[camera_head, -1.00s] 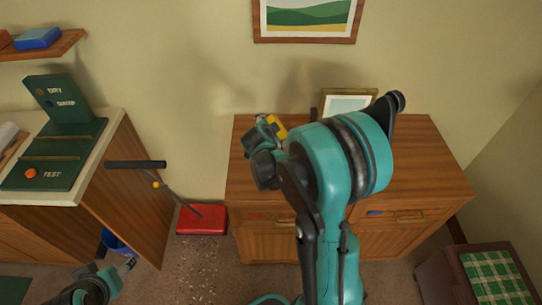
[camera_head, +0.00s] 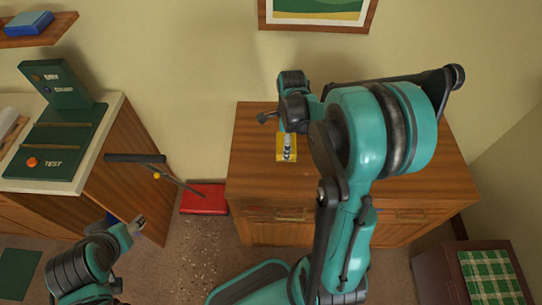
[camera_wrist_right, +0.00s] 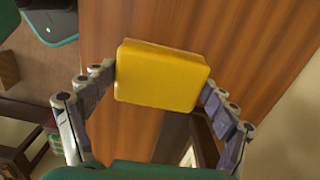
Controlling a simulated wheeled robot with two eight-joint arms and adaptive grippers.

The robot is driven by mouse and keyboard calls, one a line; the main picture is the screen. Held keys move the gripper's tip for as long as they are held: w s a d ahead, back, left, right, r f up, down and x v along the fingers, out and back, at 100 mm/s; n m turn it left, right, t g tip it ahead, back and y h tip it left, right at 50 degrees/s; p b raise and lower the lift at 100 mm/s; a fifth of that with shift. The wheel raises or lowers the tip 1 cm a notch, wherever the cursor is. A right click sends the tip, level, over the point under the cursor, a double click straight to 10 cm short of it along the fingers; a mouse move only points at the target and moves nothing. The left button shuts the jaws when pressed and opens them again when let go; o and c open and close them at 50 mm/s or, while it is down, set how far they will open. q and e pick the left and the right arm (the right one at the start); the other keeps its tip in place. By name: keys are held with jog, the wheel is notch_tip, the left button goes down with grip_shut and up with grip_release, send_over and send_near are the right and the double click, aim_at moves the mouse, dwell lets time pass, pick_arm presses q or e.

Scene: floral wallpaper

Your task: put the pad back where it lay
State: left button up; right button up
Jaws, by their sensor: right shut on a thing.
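The yellow pad (camera_head: 279,154) is in my right gripper (camera_head: 288,148), over the left part of the wooden cabinet top (camera_head: 252,165) in the head view. In the right wrist view the pad (camera_wrist_right: 160,76) is a flat yellow block with rounded corners, gripped at its two sides by the fingers (camera_wrist_right: 160,92). Wood surface shows behind it; I cannot tell the gap. My left gripper (camera_head: 138,224) is low at the left, away from the cabinet and the pad. Its fingers are too small to read.
A counter at the left carries a green panel marked TEST (camera_head: 40,150). A stool with a green checked top (camera_head: 490,277) stands at lower right. The cabinet's front left top is clear.

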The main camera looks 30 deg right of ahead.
jog(key=w+a+f, duration=0.1)
jog(key=a, duration=0.1)
jog(key=w+a+f+b, duration=0.1)
jog(key=a+f, duration=0.1)
jog(key=shift+w+a, duration=0.1)
jog(key=shift+w, duration=0.1)
notch_tip(320, 180, down, 4)
jog(key=shift+f+b, duration=0.1)
jog(key=shift+b, duration=1.1)
jog(key=shift+c, duration=0.4)
jog(key=o, duration=1)
jog(key=shift+o, duration=0.2)
